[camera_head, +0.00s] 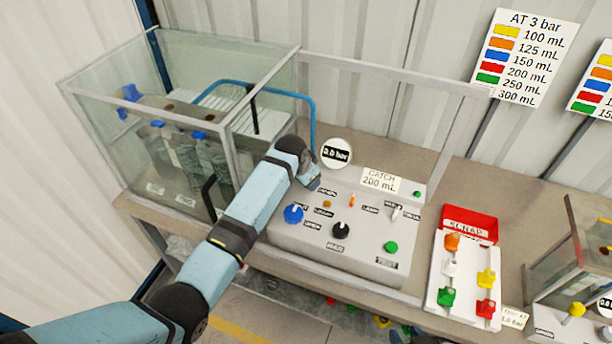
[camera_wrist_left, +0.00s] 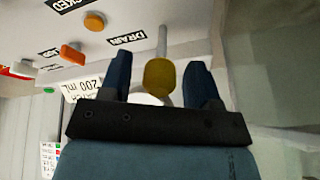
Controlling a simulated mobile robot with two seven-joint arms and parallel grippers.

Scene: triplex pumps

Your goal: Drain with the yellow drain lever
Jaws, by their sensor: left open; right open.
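The yellow drain lever (camera_wrist_left: 159,76) shows in the left wrist view, its pale stem rising beside the DRAIN label (camera_wrist_left: 133,37). My left gripper (camera_wrist_left: 160,62) is open, with one dark blue finger on each side of the lever and a visible gap to both. In the head view my left arm comes in from the lower left and ends over the left part of the control panel (camera_head: 358,260); its wrist hides the lever and the fingers there. I cannot make out my right gripper in the head view.
A glass tank (camera_head: 95,150) with bottles stands left of the arm. The panel carries a blue knob (camera_head: 293,214), a black knob (camera_head: 341,229), a green button (camera_head: 391,247) and a round gauge (camera_head: 336,153) reading 0.0 bar.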

